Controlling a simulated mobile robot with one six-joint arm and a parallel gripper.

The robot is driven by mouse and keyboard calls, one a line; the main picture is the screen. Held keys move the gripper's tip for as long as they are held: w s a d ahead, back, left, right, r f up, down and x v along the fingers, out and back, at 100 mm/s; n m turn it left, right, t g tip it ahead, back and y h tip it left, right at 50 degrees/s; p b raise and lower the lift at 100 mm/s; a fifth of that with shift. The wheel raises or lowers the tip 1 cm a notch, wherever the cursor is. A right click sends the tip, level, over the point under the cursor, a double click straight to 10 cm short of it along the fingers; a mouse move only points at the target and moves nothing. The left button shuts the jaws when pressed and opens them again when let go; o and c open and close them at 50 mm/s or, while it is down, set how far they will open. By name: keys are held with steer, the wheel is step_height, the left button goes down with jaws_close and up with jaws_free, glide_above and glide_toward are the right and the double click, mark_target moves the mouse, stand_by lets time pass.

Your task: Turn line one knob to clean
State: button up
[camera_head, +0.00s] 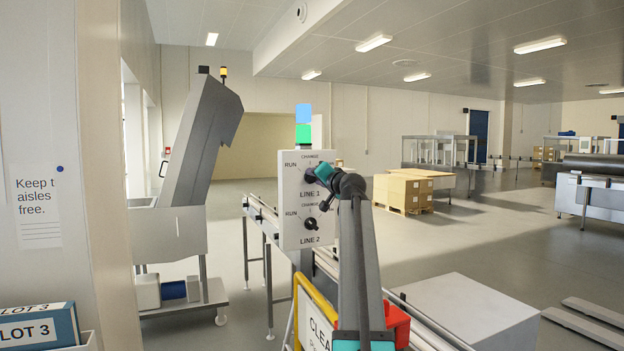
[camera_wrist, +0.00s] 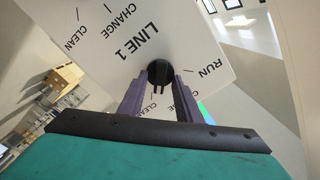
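The pale control panel (camera_head: 292,210) stands on a post, with the line one knob at the top and the line two knob (camera_head: 311,224) below. The black line one knob (camera_wrist: 159,72) shows in the wrist view between the tips of my gripper's purple fingers (camera_wrist: 160,80). A gap shows between the fingers and the knob's narrow handle, so my gripper looks open around it. In the head view my gripper (camera_head: 320,174) is at the line one knob and partly hides it. RUN, CHANGE and CLEAN marks show in the wrist view. The knob's pointing direction is unclear.
A signal light (camera_head: 303,124) tops the panel, lit green and blue. A yellow-framed sign (camera_head: 318,322) and a red item (camera_head: 398,322) stand below, near my arm. A conveyor (camera_head: 262,212) runs behind the panel. Open floor lies to the right.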

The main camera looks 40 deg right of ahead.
steer(key=shift+s, duration=0.1)
steer(key=b+v, duration=0.2)
steer(key=v, duration=1.1)
steer(key=shift+s, duration=0.3)
steer(key=shift+a, duration=0.2)
